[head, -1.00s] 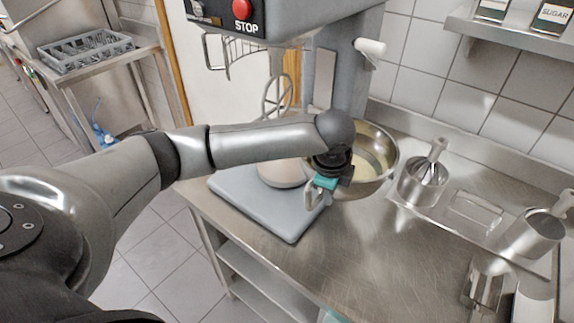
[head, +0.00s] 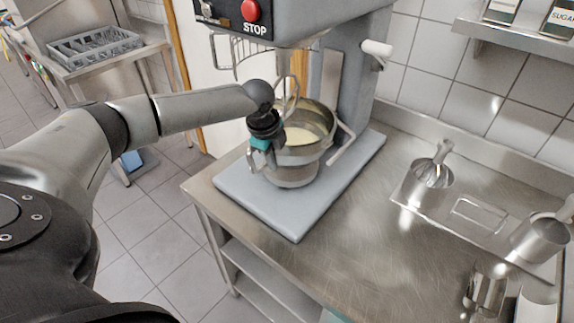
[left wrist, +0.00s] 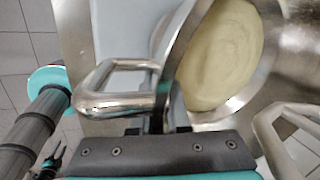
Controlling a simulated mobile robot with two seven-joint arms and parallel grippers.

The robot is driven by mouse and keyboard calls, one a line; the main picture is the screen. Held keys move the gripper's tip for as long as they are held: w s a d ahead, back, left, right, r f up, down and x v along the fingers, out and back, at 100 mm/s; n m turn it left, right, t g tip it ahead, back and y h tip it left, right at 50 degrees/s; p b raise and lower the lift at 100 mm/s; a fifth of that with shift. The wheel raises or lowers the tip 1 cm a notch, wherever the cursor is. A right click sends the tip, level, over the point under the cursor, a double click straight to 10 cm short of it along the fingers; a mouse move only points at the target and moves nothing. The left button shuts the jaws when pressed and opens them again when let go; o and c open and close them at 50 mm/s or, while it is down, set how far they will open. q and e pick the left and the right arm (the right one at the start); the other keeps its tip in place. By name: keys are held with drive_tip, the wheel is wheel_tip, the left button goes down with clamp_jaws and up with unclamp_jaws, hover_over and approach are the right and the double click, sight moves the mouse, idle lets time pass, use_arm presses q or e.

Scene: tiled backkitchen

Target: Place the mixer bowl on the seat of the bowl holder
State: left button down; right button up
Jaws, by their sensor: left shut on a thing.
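The shiny mixer bowl (head: 309,153) holds pale dough and is under the mixer head, above the grey mixer base (head: 257,204). The left wrist view shows the bowl's rim and the dough (left wrist: 222,55). My left gripper (head: 264,143) is at the bowl's left side, shut on its looped metal handle (left wrist: 122,92). A second metal loop (head: 344,142) stands out on the bowl's right side. The bowl hides the seat of the bowl holder, and I cannot tell if they touch. My right gripper is not in view.
The mixer column (head: 346,75) rises behind the bowl. A wire guard and whisk (head: 291,95) hang close above and behind it. On the steel counter (head: 350,225) at right are a pot with a utensil (head: 428,188) and more metal containers. The front counter is clear.

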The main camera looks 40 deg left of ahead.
use_arm(q)
drive_tip(key=shift+s+x, duration=0.1)
drive_tip(key=shift+x, duration=0.65)
drive_tip(key=shift+s+x, duration=0.15)
drive_tip(key=shift+x, duration=0.65)
drive_tip(key=c, duration=1.3)
unclamp_jaws()
drive_tip(key=shift+s+f, duration=0.25)
drive_tip(key=o, duration=0.4)
drive_tip(key=shift+r, duration=0.1)
drive_tip(key=v, duration=0.7)
drive_tip(key=shift+r+p, duration=0.2)
drive_tip(key=shift+p, duration=0.1)
